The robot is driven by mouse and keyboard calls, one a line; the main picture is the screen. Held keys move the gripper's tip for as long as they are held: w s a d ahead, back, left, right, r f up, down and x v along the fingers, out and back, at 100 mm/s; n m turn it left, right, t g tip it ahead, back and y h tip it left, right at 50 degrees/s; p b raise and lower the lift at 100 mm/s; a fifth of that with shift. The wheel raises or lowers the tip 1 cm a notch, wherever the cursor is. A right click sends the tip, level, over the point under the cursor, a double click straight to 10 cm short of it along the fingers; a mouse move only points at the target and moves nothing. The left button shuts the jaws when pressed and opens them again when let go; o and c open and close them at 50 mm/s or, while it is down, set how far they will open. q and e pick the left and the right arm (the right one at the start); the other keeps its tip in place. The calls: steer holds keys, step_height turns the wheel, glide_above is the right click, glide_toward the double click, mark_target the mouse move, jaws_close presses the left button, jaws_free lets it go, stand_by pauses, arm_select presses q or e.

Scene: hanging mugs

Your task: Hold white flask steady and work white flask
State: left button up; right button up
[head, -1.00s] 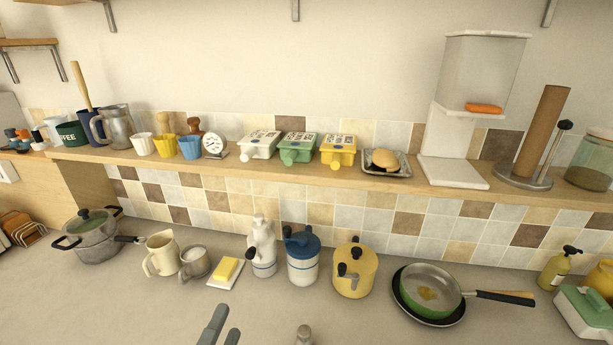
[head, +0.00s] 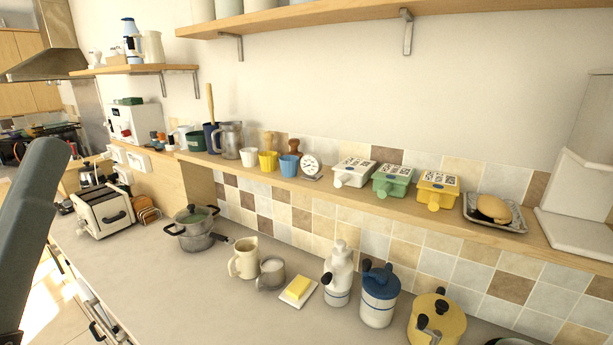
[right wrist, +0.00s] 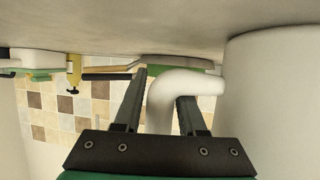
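A large smooth white body, which looks like the white flask (right wrist: 278,105), fills the right side of the right wrist view. Most of it is cut off. A curved white tube (right wrist: 185,84) comes off its side and bends down between the fingers of my right gripper (right wrist: 160,92). The fingers stand apart on either side of the tube, with a gap visible at the left finger. The head view does not show my right gripper. A dark grey-green part of my left arm fills the left edge of the head view; no left fingertips show.
Along the back of the counter stand a pot (head: 193,230), a cream pitcher (head: 243,258), a butter dish (head: 298,291), a white jug with a dark knob (head: 338,274), a blue-lidded canister (head: 379,300) and a yellow canister (head: 437,320). A loaded shelf (head: 400,208) runs above them.

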steer(key=o, duration=0.3)
steer(key=shift+o, duration=0.2)
steer(key=v, duration=1.2)
steer(key=shift+s, duration=0.15)
